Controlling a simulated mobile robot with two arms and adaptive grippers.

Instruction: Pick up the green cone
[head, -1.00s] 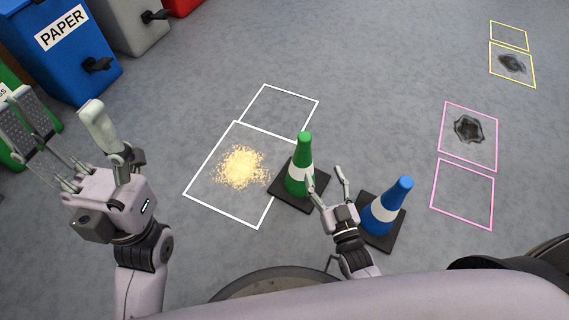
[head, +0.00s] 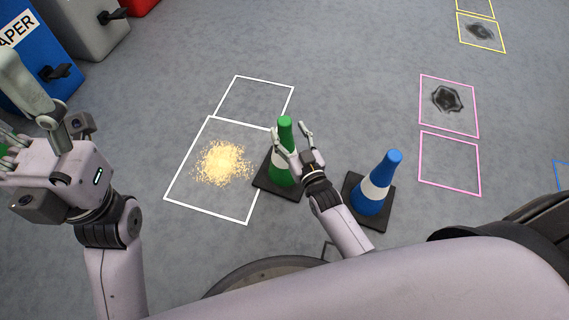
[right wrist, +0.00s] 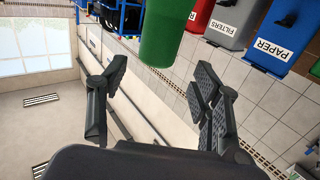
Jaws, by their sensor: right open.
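The green cone (head: 285,172) with a white band stands upright on its dark square base, beside the yellow grains. My right gripper (head: 290,132) is open and empty at the upper part of the cone. My left gripper (head: 15,110) is open at the left edge, partly cut off and far from the cone.
A blue cone (head: 373,190) on a dark base stands right of my right arm. Yellow grains (head: 222,162) lie inside a white floor outline. Pink outlines (head: 450,163) hold a dark patch (head: 447,99). Bins (head: 85,25) line the upper left.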

